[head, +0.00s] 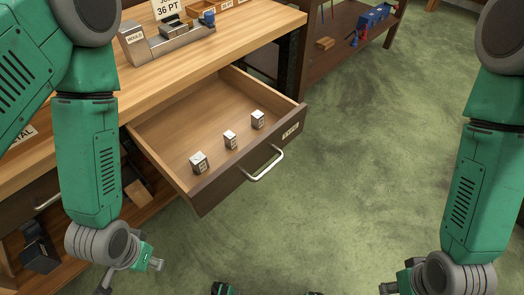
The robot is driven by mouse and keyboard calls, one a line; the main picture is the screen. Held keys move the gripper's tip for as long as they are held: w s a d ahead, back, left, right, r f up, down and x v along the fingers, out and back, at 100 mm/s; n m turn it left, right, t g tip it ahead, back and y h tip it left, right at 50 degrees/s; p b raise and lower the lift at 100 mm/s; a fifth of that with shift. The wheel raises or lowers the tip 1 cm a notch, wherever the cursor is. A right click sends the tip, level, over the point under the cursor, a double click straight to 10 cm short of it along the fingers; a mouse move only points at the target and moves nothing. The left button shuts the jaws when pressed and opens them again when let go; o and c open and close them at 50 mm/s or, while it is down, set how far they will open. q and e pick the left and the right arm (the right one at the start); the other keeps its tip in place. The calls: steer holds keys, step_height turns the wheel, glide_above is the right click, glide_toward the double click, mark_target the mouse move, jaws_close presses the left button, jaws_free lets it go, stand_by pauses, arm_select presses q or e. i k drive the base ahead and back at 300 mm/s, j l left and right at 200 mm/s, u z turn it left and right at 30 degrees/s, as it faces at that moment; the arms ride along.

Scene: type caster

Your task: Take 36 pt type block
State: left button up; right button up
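Three small metal type blocks stand apart in a row inside the open drawer (152,132): a near-left block (199,162), a middle block (230,139) and a far-right block (257,119). Each has a small label, too small to read, so I cannot tell which is 36 pt. A sign (168,10) on the bench reads "36 PT". My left gripper (130,277) is low at the bottom left, outside the drawer, with its fingers apart and nothing between them. My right gripper (392,288) is cut off at the bottom edge, far right of the drawer.
The drawer has a silver handle (263,165) and a label on its front. A metal mould (165,38) stands on the wooden bench (85,125). A shelf (330,52) with blue and red items stands behind. The green floor (370,150) right of the drawer is clear.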

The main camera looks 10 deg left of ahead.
mark_target(258, 118)
steer(key=l+u, duration=0.35)
steer(key=k+l+u, duration=0.1)
steer(key=u, duration=0.3)
